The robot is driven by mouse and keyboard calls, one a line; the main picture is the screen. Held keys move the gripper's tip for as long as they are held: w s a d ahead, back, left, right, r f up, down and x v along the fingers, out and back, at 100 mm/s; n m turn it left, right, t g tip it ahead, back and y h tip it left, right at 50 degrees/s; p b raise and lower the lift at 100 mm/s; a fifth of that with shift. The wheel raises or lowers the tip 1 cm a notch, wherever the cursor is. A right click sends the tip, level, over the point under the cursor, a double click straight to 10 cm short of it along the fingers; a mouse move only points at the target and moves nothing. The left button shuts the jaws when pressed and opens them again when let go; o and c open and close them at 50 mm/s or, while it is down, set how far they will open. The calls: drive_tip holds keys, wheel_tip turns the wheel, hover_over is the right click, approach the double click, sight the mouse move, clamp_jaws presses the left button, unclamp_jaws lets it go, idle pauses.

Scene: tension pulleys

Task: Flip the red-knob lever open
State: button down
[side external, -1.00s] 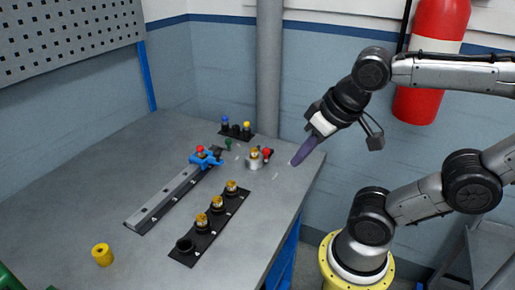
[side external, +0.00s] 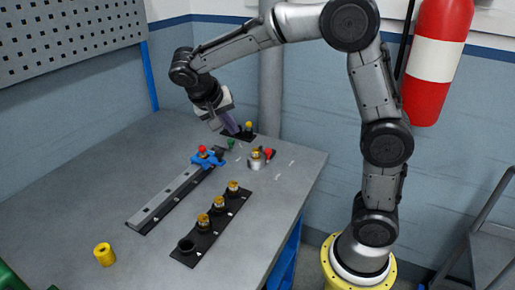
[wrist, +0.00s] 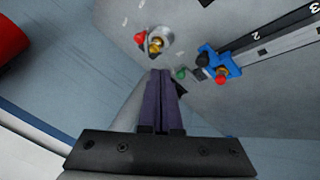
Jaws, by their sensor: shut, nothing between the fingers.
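A blue clamp (side external: 211,161) with a red ball knob (side external: 202,149) sits at the far end of a grey rail on the table; in the wrist view the knob (wrist: 221,76) is right of my fingers. A second red knob (side external: 268,154) is beside a silver round base with a brass part (side external: 255,158); in the wrist view this red knob (wrist: 140,38) is above my fingertips. I cannot tell which red knob belongs to the lever. My gripper (side external: 235,131), with purple fingers, is shut and empty, pointing down near the table's back, apart from both red knobs.
A black plate with a yellow knob (side external: 249,125) is partly hidden behind my fingers. A small green part (side external: 231,143) is near them. The grey rail (side external: 168,197) and a black strip with brass parts (side external: 210,230) run forward. A yellow cylinder (side external: 104,255) stands front left.

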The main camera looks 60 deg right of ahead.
sight(266, 150)
drive_tip(key=shift+w+a+f, duration=0.1)
drive_tip(key=shift+a+f, duration=0.15)
drive_tip(key=shift+f, duration=0.5)
drive_tip(key=x, duration=1)
drive_tip(key=shift+s+d+f, duration=0.15)
drive_tip(key=shift+s, duration=0.15)
drive_tip(key=shift+s+d, duration=0.8)
drive_tip(key=shift+s, duration=0.1)
drive_tip(key=shift+s+d+f, duration=0.15)
drive_tip(key=shift+s+d, duration=0.25)
drive_tip(key=shift+s, duration=0.05)
drive_tip(key=shift+s+n, duration=0.1)
drive_tip(key=shift+n, duration=0.2)
